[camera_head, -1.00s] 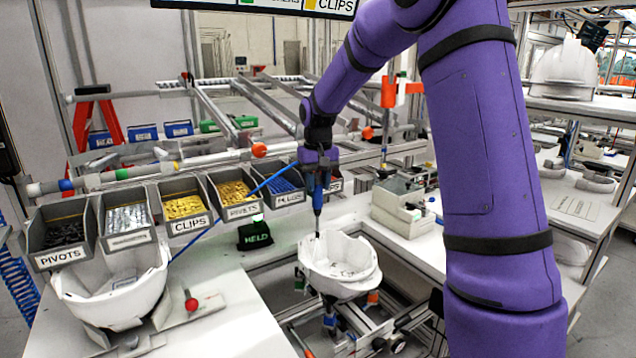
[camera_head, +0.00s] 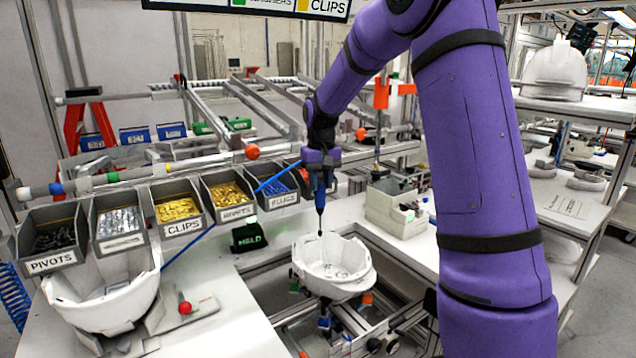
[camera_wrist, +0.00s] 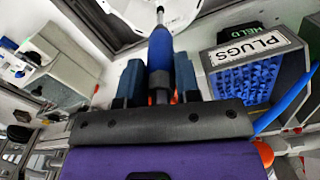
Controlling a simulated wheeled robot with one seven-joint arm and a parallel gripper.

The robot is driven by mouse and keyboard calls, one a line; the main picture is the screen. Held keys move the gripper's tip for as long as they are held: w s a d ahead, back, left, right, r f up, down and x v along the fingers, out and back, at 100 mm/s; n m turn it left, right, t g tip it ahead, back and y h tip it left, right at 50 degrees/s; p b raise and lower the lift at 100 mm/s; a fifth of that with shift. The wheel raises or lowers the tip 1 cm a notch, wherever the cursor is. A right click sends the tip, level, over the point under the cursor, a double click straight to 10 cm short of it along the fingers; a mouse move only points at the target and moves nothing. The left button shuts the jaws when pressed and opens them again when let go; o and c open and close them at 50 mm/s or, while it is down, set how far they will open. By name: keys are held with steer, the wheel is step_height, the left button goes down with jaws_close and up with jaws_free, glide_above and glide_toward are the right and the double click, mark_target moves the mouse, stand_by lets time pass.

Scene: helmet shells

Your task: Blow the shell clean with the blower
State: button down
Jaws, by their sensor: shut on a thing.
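My gripper (camera_head: 320,168) is shut on the blue blower (camera_head: 320,195), which hangs nozzle down with a blue air hose (camera_head: 275,178) running off to the left. The wrist view shows the blower (camera_wrist: 160,60) between the two fingers, its thin grey nozzle pointing toward the shell. The white helmet shell (camera_head: 333,285) sits open side up on a fixture in the gap of the bench. The nozzle tip is just above the shell's opening, toward its back rim. Dark specks or marks show inside the shell. Part of the shell also shows in the wrist view (camera_wrist: 190,12).
Bins of pivots, clips, rivets and plugs (camera_head: 284,198) line the bench behind. A green-lit HELD box (camera_head: 249,237) stands left of the shell. A second white shell (camera_head: 105,300) sits at left by a red-knobbed fixture (camera_head: 184,307). A grey-white device (camera_head: 393,208) stands at right.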

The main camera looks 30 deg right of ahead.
steer(key=shift+d, duration=1.55)
steer(key=shift+s, duration=2.4)
steer(key=shift+s+d, duration=0.15)
steer(key=shift+s, duration=1.9)
